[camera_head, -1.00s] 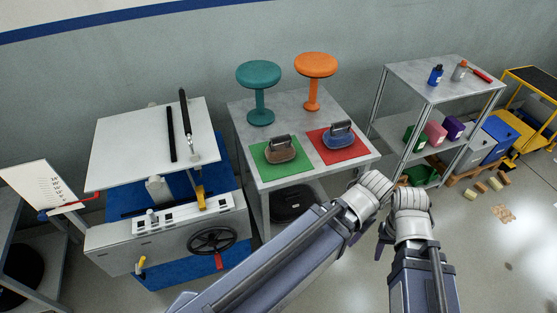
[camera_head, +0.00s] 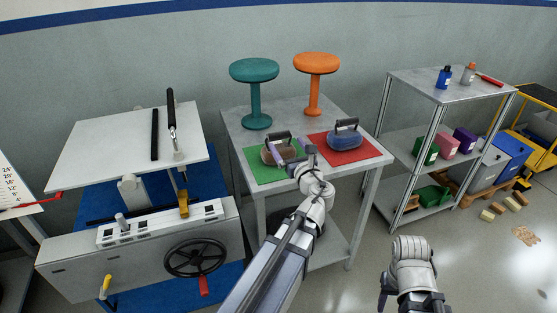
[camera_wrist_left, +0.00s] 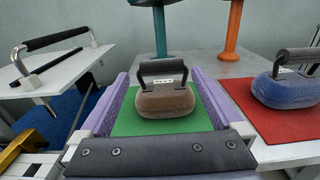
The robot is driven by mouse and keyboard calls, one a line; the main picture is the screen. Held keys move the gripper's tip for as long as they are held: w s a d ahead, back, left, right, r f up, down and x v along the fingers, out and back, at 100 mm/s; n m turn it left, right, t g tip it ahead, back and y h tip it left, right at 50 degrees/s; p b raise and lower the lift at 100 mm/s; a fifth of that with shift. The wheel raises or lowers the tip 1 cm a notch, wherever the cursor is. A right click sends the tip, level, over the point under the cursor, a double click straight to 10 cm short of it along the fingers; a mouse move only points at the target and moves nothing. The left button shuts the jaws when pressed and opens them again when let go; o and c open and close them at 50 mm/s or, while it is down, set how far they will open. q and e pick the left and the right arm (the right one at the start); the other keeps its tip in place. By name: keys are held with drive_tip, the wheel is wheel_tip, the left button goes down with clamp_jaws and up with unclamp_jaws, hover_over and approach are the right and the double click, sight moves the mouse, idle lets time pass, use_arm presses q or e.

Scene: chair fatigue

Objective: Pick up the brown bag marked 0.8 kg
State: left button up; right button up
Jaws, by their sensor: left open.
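The brown bag (camera_head: 277,154), with a black handle, sits upright on a green mat (camera_head: 262,174) on the grey table; it also shows in the left wrist view (camera_wrist_left: 165,101). A small white label is on its handle, too small to read surely. My left gripper (camera_head: 288,152) is at the mat's near right side, open and empty. In the left wrist view its purple fingers (camera_wrist_left: 160,76) frame the bag from both sides, with the bag ahead between them and not gripped. My right arm's wrist (camera_head: 413,262) hangs low at right; its fingers are hidden.
A blue bag (camera_head: 345,139) sits on a red mat (camera_head: 362,156) to the right. A teal stool (camera_head: 254,72) and an orange stool (camera_head: 316,65) stand behind. A white machine with a handwheel (camera_head: 195,258) is at left, a shelf (camera_head: 437,135) at right.

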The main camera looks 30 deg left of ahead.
use_arm(q)
hover_over(280, 150)
idle(0.4)
drive_tip(key=x, duration=0.5)
drive_tip(key=shift+w+f, duration=0.1)
drive_tip(key=shift+f, duration=0.15)
drive_tip(key=shift+c, duration=0.2)
clamp_jaws()
idle(0.4)
